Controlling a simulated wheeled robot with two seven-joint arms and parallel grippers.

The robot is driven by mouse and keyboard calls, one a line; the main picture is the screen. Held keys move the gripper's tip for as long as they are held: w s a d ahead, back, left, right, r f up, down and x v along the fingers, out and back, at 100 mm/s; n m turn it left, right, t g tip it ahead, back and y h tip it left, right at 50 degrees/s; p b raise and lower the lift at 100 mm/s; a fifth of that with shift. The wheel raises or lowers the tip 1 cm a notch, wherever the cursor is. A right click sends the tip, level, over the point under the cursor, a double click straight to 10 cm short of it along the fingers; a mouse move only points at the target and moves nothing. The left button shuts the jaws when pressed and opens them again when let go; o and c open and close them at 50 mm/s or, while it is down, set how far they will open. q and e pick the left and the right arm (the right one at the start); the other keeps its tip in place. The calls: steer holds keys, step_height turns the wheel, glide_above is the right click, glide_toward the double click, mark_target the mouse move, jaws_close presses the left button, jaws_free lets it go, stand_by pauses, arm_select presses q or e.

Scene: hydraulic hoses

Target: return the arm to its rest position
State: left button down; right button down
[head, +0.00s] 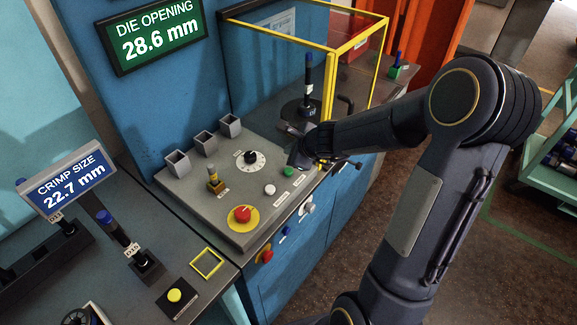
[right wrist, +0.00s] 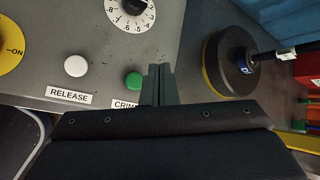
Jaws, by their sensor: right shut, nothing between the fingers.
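My right arm comes in from the lower right of the head view, bent at a large elbow joint. Its right gripper (head: 297,158) hangs over the right side of the grey control panel (head: 222,210), near the green CRIMP button. In the right wrist view the gripper's fingers (right wrist: 159,82) are together with nothing between them. They are beside the green button (right wrist: 133,81); whether they touch the panel I cannot tell. My left gripper does not show.
A yellow-framed guard (head: 331,75) encloses the crimper with a dark upright hose piece (head: 308,75). The panel carries a dial (head: 250,159), white RELEASE button (head: 269,189) and red knob (head: 242,214). A green cart (head: 560,170) stands right. Floor between is clear.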

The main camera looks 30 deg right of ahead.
stand_by(0.7)
steer(key=s+a+r+n+y, duration=0.5)
steer(key=s+a+r+n, duration=0.6)
steer(key=r+n, duration=0.15)
steer(key=s+f+n+g+h, duration=0.1)
steer(key=s+f+n, duration=0.1)
steer(key=s+n, duration=0.4)
steer(key=s+f+n+g, duration=0.2)
steer(key=s+n, duration=0.4)
steer(key=s, duration=0.5)
steer(key=shift+a+f+g+h, duration=0.3)
steer(key=shift+a+f+h, duration=0.1)
